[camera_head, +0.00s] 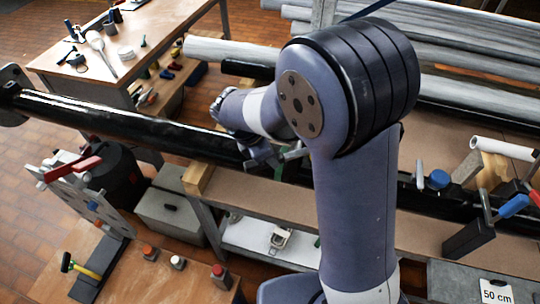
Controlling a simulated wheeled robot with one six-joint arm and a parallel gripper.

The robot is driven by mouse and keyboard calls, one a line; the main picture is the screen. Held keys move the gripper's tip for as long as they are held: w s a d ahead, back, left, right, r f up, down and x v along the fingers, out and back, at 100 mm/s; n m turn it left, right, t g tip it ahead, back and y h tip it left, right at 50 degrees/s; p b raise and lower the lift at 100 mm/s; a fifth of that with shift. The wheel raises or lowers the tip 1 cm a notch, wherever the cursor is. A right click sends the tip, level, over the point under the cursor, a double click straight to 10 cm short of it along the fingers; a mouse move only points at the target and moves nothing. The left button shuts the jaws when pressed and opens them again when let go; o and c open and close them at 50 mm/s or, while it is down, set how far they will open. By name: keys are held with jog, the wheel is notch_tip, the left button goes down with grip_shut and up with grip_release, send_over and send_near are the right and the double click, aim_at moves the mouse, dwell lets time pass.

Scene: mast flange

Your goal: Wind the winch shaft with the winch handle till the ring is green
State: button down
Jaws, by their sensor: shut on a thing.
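My gripper (262,154) is partly in view beside the long black mast (130,122), mostly hidden by my own wrist and arm. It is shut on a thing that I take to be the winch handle. A short grey bar (292,153) shows just right of the fingers and may be part of that handle. I cannot make out the winch shaft or its ring behind my arm, so the ring's colour does not show.
A wooden bench (270,203) runs under the mast. A blue knob (438,179) and a blue-handled clamp (512,207) stand at the right. A red-levered device (80,168) is at the left. A tool table (125,55) stands behind; grey pipes (460,45) lie at the back right.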

jog(key=shift+r, duration=2)
jog(key=shift+s+f, duration=0.1)
